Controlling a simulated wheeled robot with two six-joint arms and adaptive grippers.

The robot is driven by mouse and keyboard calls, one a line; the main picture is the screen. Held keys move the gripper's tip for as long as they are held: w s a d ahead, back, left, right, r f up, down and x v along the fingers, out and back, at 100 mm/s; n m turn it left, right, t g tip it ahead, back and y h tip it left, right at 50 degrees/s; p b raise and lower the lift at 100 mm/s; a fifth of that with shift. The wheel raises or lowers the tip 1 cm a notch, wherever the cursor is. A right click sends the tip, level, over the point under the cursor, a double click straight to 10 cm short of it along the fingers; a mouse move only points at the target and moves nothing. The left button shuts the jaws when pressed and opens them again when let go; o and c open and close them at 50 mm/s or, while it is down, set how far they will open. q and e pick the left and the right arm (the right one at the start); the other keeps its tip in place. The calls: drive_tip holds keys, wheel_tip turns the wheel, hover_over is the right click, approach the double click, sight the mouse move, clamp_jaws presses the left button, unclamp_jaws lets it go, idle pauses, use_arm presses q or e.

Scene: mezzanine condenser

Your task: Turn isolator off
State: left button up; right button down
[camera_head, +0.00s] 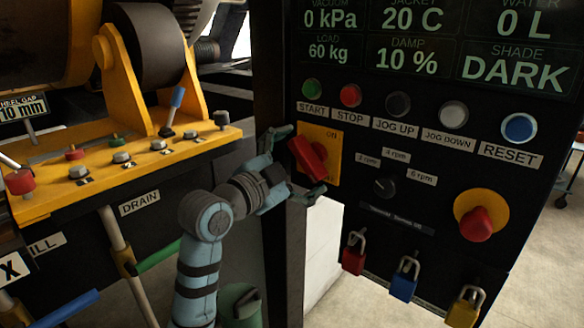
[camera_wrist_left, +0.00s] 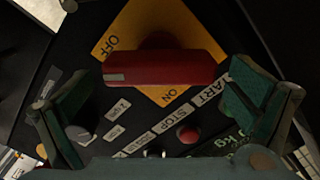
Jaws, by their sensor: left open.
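The isolator is a red handle (camera_head: 308,159) on a yellow plate (camera_head: 334,148) at the left of the black panel. In the head view the handle slants from upper left to lower right. In the left wrist view the red handle (camera_wrist_left: 160,69) lies across the yellow plate (camera_wrist_left: 150,22), with a pale mark at its left end, plainly at neither OFF nor ON. My left gripper (camera_head: 301,163) is open, its fingers on either side of the handle. In the left wrist view the open fingers (camera_wrist_left: 160,108) stand apart from the handle's ends. My right gripper is out of view.
A row of push buttons, including a red stop button (camera_head: 350,95), sits above the isolator. A rotary knob (camera_head: 384,187) and a red mushroom button (camera_head: 476,224) are to the right. Padlocks, one red (camera_head: 354,258), hang below. A yellow valve bench (camera_head: 130,165) stands left.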

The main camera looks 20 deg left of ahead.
use_arm(q)
drive_tip(key=v, duration=1.1)
drive_tip(key=shift+s, duration=0.2)
drive_tip(key=shift+f, duration=0.1)
